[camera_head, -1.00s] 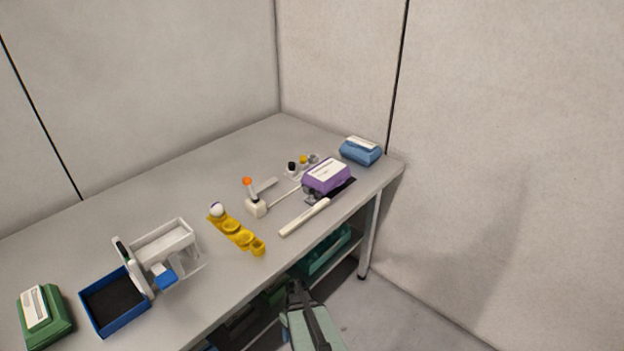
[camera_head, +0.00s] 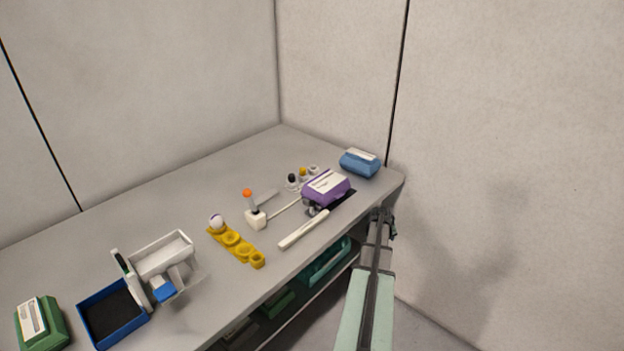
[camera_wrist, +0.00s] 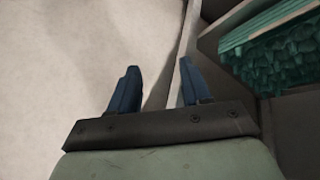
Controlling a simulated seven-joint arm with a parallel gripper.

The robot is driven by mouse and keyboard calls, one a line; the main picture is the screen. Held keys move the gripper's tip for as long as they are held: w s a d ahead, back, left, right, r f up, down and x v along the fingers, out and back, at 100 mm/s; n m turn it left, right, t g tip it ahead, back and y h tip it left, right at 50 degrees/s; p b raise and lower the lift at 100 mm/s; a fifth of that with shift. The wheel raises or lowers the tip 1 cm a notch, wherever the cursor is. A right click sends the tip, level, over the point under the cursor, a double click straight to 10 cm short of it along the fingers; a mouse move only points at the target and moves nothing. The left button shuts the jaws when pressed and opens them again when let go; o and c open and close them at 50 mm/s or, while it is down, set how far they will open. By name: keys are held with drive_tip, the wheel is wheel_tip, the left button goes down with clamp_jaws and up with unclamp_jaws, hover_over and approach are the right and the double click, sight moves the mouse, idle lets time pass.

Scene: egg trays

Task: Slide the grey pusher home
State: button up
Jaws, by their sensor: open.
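A pale block (camera_head: 256,219) with an orange ball on an upright stem and a short grey bar (camera_head: 266,198) stands mid-table in the head view. A thin rod runs from the block towards a purple box (camera_head: 326,188) on a dark base. I cannot tell for sure which of these parts is the grey pusher. My gripper (camera_head: 383,216) is off the table's right front edge, apart from these parts. In the wrist view my gripper (camera_wrist: 158,88) shows two blue fingers spread apart with nothing between them. The pusher is not seen in the wrist view.
A yellow egg holder (camera_head: 237,246) with one white egg, a pale bar (camera_head: 304,230) and small capped items are on the table. A blue box (camera_head: 360,163) is at the back right. A white stand (camera_head: 165,254), blue tray (camera_head: 82,308) and green box (camera_head: 62,325) are left.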

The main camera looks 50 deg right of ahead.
drive_tip(key=s+d+r+m+h, duration=0.1)
drive_tip(key=s+d+r, duration=0.1)
drive_tip(key=d+r, duration=0.45)
wheel_tip(320, 180, up, 26)
drive_tip(key=m+y, duration=0.6)
drive_tip(key=m, duration=0.2)
hover_over(312, 201)
drive_tip(key=shift+d+r+g, duration=0.1)
drive_tip(key=shift+d+g, duration=0.3)
drive_tip(key=shift+d, duration=0.05)
drive_tip(key=shift+w+a+y, duration=0.1)
drive_tip(key=shift+a+y, duration=0.2)
drive_tip(key=shift+a, duration=0.15)
drive_tip(key=shift+f, duration=4.45)
